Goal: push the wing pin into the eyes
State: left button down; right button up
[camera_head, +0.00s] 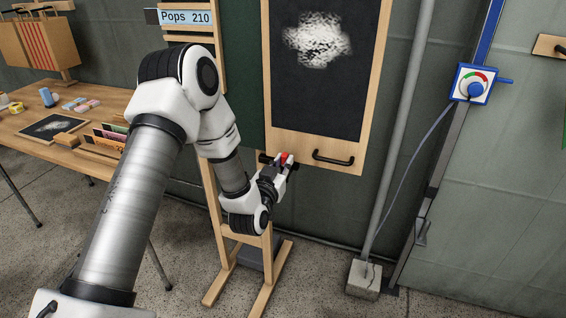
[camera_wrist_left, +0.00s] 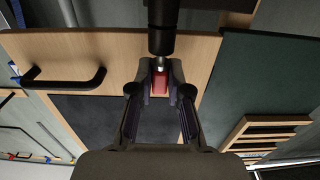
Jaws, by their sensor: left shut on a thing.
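My left gripper (camera_head: 283,165) is shut on a small red piece, which looks like the wing pin (camera_head: 286,157), at the lower left corner of the wood-framed black wing panel (camera_head: 300,147). In the left wrist view the fingertips (camera_wrist_left: 159,66) close around the red pin (camera_wrist_left: 160,86). A black cylindrical part (camera_wrist_left: 163,28) stands just beyond the fingertips there and may be an eye. The pin's far end and the eyes cannot be made out clearly, so I cannot tell whether the pin is in them. My right gripper is not in view.
A black handle (camera_head: 333,158) sticks out of the panel's bottom rail, right of the gripper. The wooden easel's legs (camera_head: 218,287) stand on the floor below. A table (camera_head: 35,139) with goods is at left. A grey pole (camera_head: 400,130) and a dial box (camera_head: 473,84) are at right.

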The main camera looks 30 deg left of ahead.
pick_arm(q)
jog(key=shift+f, duration=0.4)
jog(key=c, duration=1)
grip_release()
jog(key=shift+c, duration=0.2)
jog(key=v, duration=1.2)
jog(key=shift+f, duration=0.1)
